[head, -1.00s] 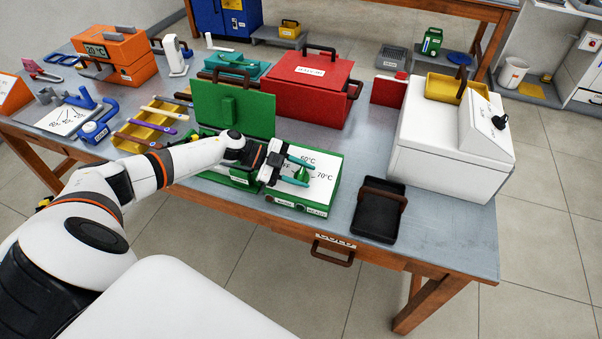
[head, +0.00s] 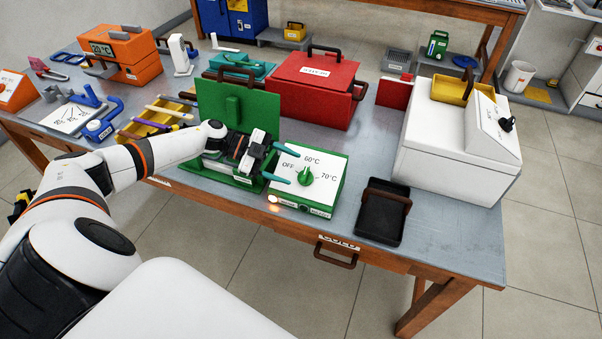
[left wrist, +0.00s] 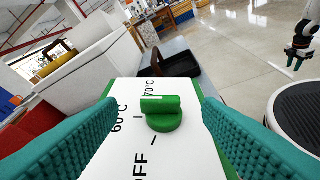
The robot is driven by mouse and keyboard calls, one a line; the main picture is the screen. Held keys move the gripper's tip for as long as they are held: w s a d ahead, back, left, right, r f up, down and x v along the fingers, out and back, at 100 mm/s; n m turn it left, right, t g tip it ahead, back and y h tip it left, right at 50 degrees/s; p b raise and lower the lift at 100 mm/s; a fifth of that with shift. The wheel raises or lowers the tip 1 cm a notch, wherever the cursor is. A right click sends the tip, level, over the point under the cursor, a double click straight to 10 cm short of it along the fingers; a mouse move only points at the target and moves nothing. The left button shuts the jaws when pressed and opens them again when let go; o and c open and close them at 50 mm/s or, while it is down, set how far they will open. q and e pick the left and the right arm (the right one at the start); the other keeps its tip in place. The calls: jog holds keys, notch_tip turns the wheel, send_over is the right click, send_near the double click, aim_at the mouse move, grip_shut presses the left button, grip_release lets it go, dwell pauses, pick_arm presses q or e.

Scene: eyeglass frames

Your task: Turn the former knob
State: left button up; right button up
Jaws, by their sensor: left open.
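The green former (head: 341,186) has a white panel marked OFF, 60°C and 70°C, with a green knob (head: 306,177) on it. My left gripper (head: 287,166) is open and empty, just left of the knob in the head view. In the left wrist view the knob (left wrist: 162,113) stands between the two teal fingers, beyond them and apart from both. A lamp (head: 273,198) on the former's front glows orange.
The former's green lid (head: 229,105) stands upright beside my left wrist. A black tray (head: 370,228) lies to the right, then a white bath (head: 434,145) with a black knob. A red box (head: 312,95) stands behind. The table front right is clear.

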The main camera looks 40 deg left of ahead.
pick_arm(q)
jog(key=v, duration=0.6)
jog(key=shift+b, duration=0.45)
jog(key=shift+r, duration=0.1)
